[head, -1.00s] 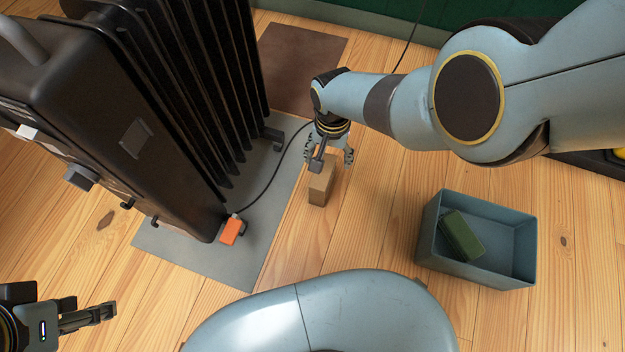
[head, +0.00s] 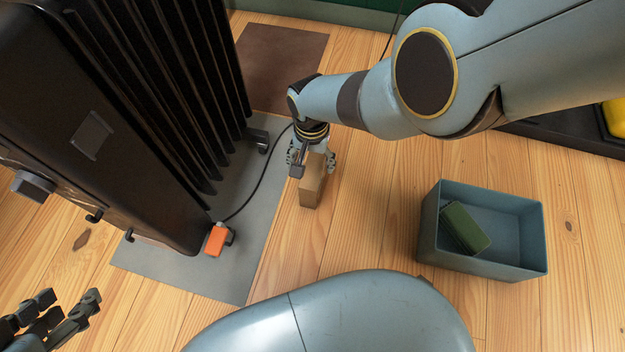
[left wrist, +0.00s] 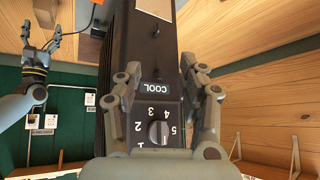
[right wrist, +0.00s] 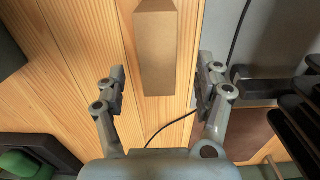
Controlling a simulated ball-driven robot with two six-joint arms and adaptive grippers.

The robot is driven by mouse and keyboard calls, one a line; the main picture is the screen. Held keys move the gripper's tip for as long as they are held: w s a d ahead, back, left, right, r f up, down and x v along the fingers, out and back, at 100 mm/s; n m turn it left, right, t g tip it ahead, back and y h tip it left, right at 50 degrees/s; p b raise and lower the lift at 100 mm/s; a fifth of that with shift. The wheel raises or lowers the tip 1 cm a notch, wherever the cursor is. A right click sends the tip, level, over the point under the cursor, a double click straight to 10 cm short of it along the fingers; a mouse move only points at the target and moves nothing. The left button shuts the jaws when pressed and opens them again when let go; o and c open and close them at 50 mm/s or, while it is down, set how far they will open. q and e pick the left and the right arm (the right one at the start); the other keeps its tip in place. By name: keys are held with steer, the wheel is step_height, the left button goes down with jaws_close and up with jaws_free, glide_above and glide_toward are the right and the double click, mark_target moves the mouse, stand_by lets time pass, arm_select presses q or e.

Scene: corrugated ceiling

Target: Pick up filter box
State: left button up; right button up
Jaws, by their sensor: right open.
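The filter box, a plain brown cardboard box (head: 312,187), stands upright on the wooden floor right of the grey mat. In the right wrist view the box (right wrist: 155,50) lies ahead, between the lines of the two fingers. My right gripper (head: 312,163) is open just behind and above the box, with gaps on both sides in the wrist view; I see no contact. My left gripper (head: 65,318) is open and empty at the lower left. In the left wrist view its fingers (left wrist: 162,85) stand apart before a dark panel with a dial.
A black finned heater (head: 150,110) stands on the grey mat (head: 190,275) at left, with an orange block (head: 216,239) and a black cable beside it. A blue-grey bin (head: 485,265) holding a green block (head: 465,228) is at right. Floor between box and bin is clear.

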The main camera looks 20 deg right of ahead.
mark_target(313, 169)
steer(key=f+b, duration=0.1)
steer(key=f, duration=0.2)
steer(key=shift+s+d+b, duration=0.1)
steer(key=shift+s+b, duration=0.1)
steer(key=shift+b, duration=0.15)
steer(key=shift+f+b, duration=0.35)
steer(key=shift+f, duration=0.1)
steer(key=shift+w+f, duration=0.1)
arm_select(q)
steer(key=t, duration=0.1)
steer(key=s+f+t, duration=0.1)
steer(key=f+t, duration=0.1)
steer(key=shift+s+d+f+t, duration=0.2)
steer(key=shift+s+d+t, duration=0.05)
steer(key=shift+t, duration=0.15)
arm_select(e)
steer(key=shift+c, duration=0.4)
jaws_close()
